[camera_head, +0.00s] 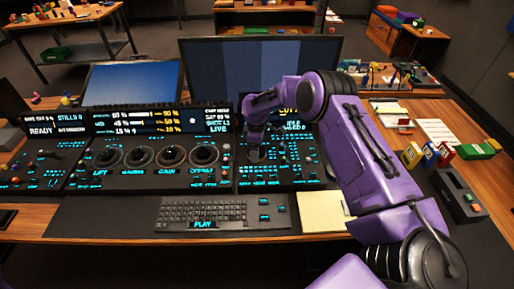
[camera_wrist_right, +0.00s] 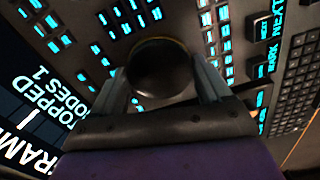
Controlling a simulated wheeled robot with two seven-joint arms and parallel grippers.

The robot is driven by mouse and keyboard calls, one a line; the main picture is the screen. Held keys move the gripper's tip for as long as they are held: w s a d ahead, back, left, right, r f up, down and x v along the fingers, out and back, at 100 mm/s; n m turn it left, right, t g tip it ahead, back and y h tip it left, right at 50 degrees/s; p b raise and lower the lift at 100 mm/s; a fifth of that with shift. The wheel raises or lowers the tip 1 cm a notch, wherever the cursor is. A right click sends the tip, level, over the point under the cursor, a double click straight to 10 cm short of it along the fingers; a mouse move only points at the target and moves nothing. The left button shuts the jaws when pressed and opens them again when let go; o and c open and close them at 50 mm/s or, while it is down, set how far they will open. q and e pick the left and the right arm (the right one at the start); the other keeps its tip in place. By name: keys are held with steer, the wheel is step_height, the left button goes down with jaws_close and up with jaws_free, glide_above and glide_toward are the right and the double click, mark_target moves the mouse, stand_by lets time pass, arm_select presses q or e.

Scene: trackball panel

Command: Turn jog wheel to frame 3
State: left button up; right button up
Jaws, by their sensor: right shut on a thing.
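The jog wheel (camera_wrist_right: 160,66) is a dark round knob on the right-hand control panel (camera_head: 300,172). In the right wrist view it sits between the two fingers of my right gripper (camera_wrist_right: 162,78), which is shut on it. In the head view my purple right arm reaches in from the right and its gripper (camera_head: 254,153) points down at that panel; the wheel is largely hidden there. The panel's display (camera_wrist_right: 35,112) is tilted and cut off in the wrist view; it shows part of "FRAME" with what looks like a 1. My left gripper is not in view.
Lit buttons (camera_wrist_right: 130,15) surround the wheel closely. A panel of several trackballs (camera_head: 172,155) lies to the left. A keyboard (camera_head: 210,213) and a yellow notepad (camera_head: 322,212) lie in front. Monitors (camera_head: 260,62) stand behind.

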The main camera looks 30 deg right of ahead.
steer(key=shift+r+m, duration=0.1)
steer(key=shift+m, duration=1.1)
steer(key=shift+w, duration=0.1)
steer(key=o, duration=1)
step_height(320, 180, up, 10)
steer(key=b, duration=0.1)
steer(key=shift+r+b, duration=0.25)
steer(key=shift+b, duration=0.15)
